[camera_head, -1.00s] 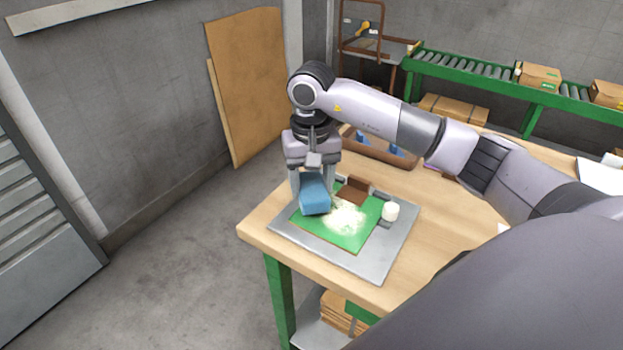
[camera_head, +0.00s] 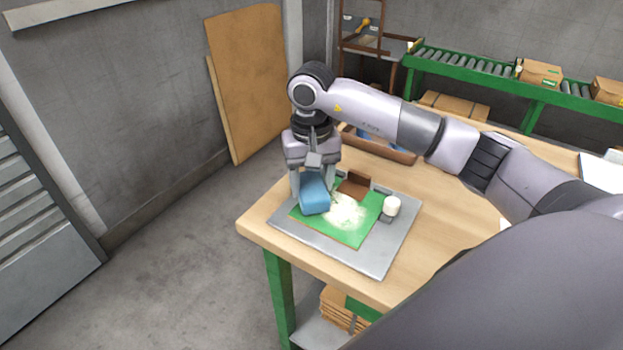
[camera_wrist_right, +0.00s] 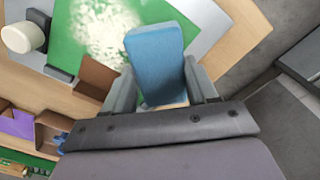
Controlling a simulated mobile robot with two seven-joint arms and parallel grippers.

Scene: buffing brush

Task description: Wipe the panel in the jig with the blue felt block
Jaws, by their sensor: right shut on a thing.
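The blue felt block (camera_head: 314,194) is held in my right gripper (camera_head: 311,190), over the left part of the green panel (camera_head: 352,235). In the right wrist view the block (camera_wrist_right: 155,60) sits between both fingers (camera_wrist_right: 158,95). I cannot tell whether its underside touches the panel. The panel lies in the grey jig (camera_head: 378,262) at the table's front corner, and it also shows in the wrist view (camera_wrist_right: 68,50). A pale powdery patch (camera_head: 347,211) covers the panel's middle, right of the block. My left gripper is not in view.
A white cylinder (camera_head: 391,206) stands at the jig's right edge and a brown block (camera_head: 354,186) at its back. A brown tray (camera_head: 392,152) with blue things lies behind the jig. Bare wooden tabletop (camera_head: 445,215) is to the right.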

